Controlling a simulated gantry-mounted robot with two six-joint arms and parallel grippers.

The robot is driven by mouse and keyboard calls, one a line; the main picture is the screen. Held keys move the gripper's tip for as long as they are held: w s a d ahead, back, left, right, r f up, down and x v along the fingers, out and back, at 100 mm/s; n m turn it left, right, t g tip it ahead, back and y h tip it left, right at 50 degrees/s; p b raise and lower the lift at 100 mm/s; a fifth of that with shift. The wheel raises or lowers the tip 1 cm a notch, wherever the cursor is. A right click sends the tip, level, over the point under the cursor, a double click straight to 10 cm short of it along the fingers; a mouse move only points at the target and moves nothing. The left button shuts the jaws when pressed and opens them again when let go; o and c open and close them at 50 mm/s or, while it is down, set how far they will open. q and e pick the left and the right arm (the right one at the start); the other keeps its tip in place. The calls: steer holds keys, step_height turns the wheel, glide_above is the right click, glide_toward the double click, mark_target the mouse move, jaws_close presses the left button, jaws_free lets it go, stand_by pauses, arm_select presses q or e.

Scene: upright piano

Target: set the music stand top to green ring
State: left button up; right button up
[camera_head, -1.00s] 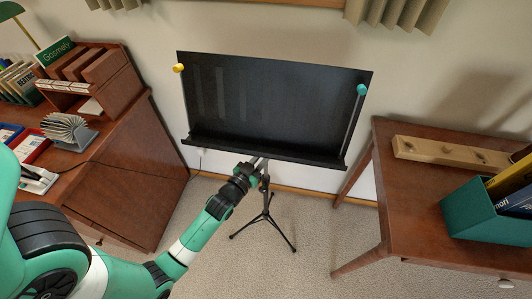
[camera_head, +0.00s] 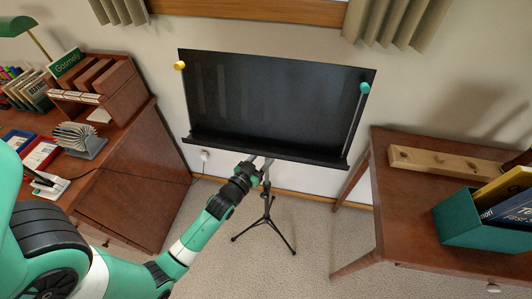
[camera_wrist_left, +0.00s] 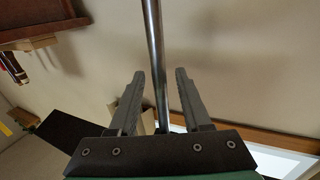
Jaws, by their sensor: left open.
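The music stand has a wide black top (camera_head: 270,105), tilted back, with a ledge along its lower edge. A yellow knob (camera_head: 179,65) is at its upper left and a teal knob (camera_head: 364,87) at its upper right. A silver post (camera_wrist_left: 154,45) runs down to a black tripod base (camera_head: 266,227). My left gripper (camera_head: 258,162) is at the post just below the ledge. In the left wrist view, its open fingers (camera_wrist_left: 160,84) stand on either side of the post, with gaps both sides. No green ring can be made out on the post.
A brown desk (camera_head: 135,165) with a shelf and books stands at the left. A wooden table (camera_head: 410,225) at the right holds a coat-hook board (camera_head: 445,163) and a teal box (camera_head: 470,222). The carpet around the tripod is clear.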

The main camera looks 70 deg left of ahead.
arm_select(q)
steer(key=b+v, duration=0.2)
steer(key=v, duration=0.9)
steer(key=shift+s, duration=0.3)
steer(key=shift+d, duration=0.15)
